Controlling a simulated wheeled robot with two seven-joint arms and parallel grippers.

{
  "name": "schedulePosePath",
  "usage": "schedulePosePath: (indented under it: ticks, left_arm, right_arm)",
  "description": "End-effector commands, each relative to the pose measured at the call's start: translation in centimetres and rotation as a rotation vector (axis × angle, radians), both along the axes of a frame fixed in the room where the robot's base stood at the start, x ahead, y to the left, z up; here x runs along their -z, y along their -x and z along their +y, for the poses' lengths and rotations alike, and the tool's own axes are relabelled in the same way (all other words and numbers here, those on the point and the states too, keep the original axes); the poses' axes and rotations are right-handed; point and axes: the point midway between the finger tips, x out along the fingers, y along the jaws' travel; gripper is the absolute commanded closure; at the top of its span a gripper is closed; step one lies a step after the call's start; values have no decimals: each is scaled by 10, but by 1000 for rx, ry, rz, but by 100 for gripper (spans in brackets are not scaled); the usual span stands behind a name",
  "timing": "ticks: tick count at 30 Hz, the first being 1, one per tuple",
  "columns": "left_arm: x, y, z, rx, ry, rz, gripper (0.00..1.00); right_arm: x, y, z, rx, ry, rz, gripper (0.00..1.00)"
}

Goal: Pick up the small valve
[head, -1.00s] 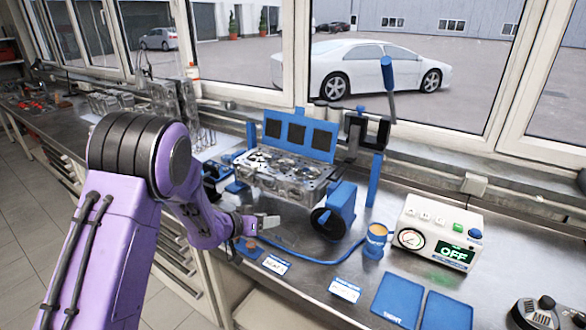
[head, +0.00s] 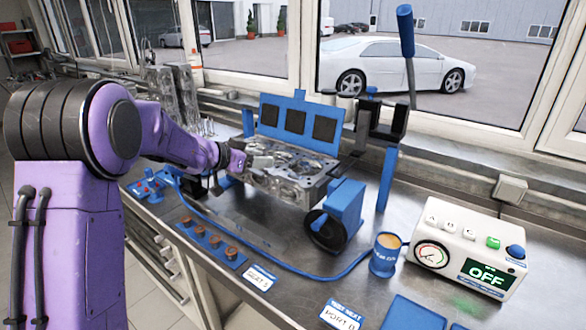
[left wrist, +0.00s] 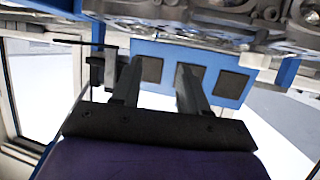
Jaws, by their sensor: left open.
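My left gripper (head: 252,160) is at the left end of the metal cylinder head (head: 290,185), partly merged with it in the head view. In the left wrist view my gripper (left wrist: 158,78) has its two dark fingers apart, with nothing seen between them. The cylinder head (left wrist: 215,22) fills the top of that view. I cannot clearly pick out a small valve. Several copper-coloured round pieces (head: 214,241) sit in a blue strip (head: 240,262) at the bench's front edge. Thin upright metal rods (head: 207,127) stand behind my arm; I cannot tell what they are. My right gripper is not in view.
A blue panel with dark squares (head: 318,127) stands behind the cylinder head. A blue hose (head: 300,271) crosses the bench.

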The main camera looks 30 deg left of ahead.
Motion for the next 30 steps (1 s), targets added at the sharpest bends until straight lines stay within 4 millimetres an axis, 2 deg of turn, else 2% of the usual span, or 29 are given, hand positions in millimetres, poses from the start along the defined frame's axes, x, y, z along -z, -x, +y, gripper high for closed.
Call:
schedulePosePath:
  ticks: [6, 9, 18, 26, 27, 30]
  left_arm:
    - [13, -31, -6, -7, 1, 1, 56]
    - [17, -39, -9, -9, 0, 1, 56]
    - [35, -80, -31, -6, 1, 1, 56]
    - [37, -85, -33, -6, 1, 0, 56]
    - [37, -85, -33, -6, 1, 0, 69]
    - [37, -85, -33, -5, 1, 0, 100]
  right_arm:
    - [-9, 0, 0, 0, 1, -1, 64]
    - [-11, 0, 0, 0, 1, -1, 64]
    - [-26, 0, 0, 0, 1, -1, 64]
    - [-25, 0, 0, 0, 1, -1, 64]
    - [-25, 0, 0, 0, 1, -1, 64]
    - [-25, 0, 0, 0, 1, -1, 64]
